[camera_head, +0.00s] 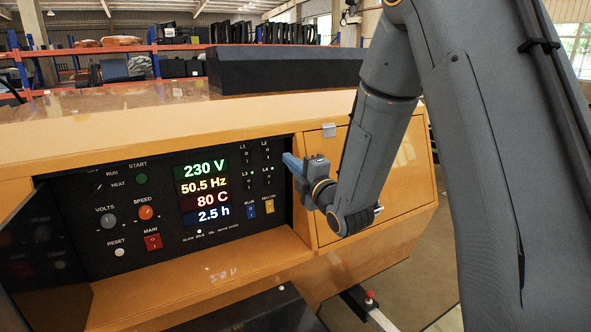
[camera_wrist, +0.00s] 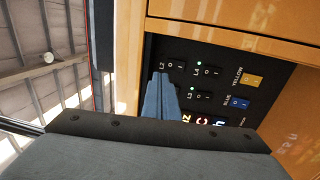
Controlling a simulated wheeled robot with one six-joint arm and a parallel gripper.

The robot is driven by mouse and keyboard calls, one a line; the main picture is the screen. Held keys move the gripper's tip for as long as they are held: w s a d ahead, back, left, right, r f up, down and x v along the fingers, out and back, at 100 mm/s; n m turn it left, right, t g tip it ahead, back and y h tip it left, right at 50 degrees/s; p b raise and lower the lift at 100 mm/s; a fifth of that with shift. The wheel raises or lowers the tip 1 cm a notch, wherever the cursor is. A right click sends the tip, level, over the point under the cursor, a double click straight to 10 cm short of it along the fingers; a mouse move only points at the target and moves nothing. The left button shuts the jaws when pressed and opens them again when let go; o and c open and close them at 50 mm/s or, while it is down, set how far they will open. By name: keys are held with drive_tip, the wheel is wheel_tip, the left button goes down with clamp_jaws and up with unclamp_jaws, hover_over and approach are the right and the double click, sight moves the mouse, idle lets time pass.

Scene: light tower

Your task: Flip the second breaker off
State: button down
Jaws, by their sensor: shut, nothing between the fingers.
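The black control panel (camera_head: 120,212) carries small black rocker switches labelled L1 (camera_head: 244,155), L2 (camera_head: 266,154), L3 (camera_head: 247,182) and L4 (camera_head: 269,179) at its upper right. In the wrist view, the L2 switch (camera_wrist: 177,66) shows just beyond the fingertips, with L4 (camera_wrist: 207,72) and L3 (camera_wrist: 203,97) beside it. Small green lights show by L3 and L4. L1 is not visible there, and I cannot tell L2's position. My gripper (camera_head: 287,157) is shut and empty, its blue-grey fingers (camera_wrist: 161,85) pointing at the panel by its right edge. Contact cannot be told.
Blue (camera_head: 251,211) and yellow (camera_head: 268,206) switches sit below the breakers. A lit display (camera_head: 204,190), knobs and a red main switch (camera_head: 153,242) lie further left. The orange housing frame (camera_head: 298,190) borders the panel closely. An open dark door (camera_head: 40,245) stands at left.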

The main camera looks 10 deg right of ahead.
drive_tip(key=shift+r+v, duration=0.15)
drive_tip(key=shift+v, duration=0.6)
drive_tip(key=shift+r+v, duration=0.2)
drive_tip(key=shift+v, duration=0.55)
drive_tip(key=s+d+f+m+g+h, duration=0.3)
drive_tip(key=s+d+f+m+g, duration=0.1)
drive_tip(key=f+m, duration=0.25)
drive_tip(key=s+d+f+m+g+h, duration=0.3)
drive_tip(key=s+d+f+m+g, duration=0.15)
drive_tip(key=f+m, duration=0.2)
drive_tip(key=s+d+f+m+g, duration=0.1)
drive_tip(key=s+m+g, duration=0.3)
drive_tip(key=s, duration=0.7)
drive_tip(key=s+d+f+m+g+h, duration=0.1)
drive_tip(key=s+f+m+g, duration=0.3)
drive_tip(key=s, duration=0.6)
drive_tip(key=shift+s+m+g, duration=0.35)
drive_tip(key=shift+s+m, duration=0.05)
drive_tip(key=shift+m, duration=0.3)
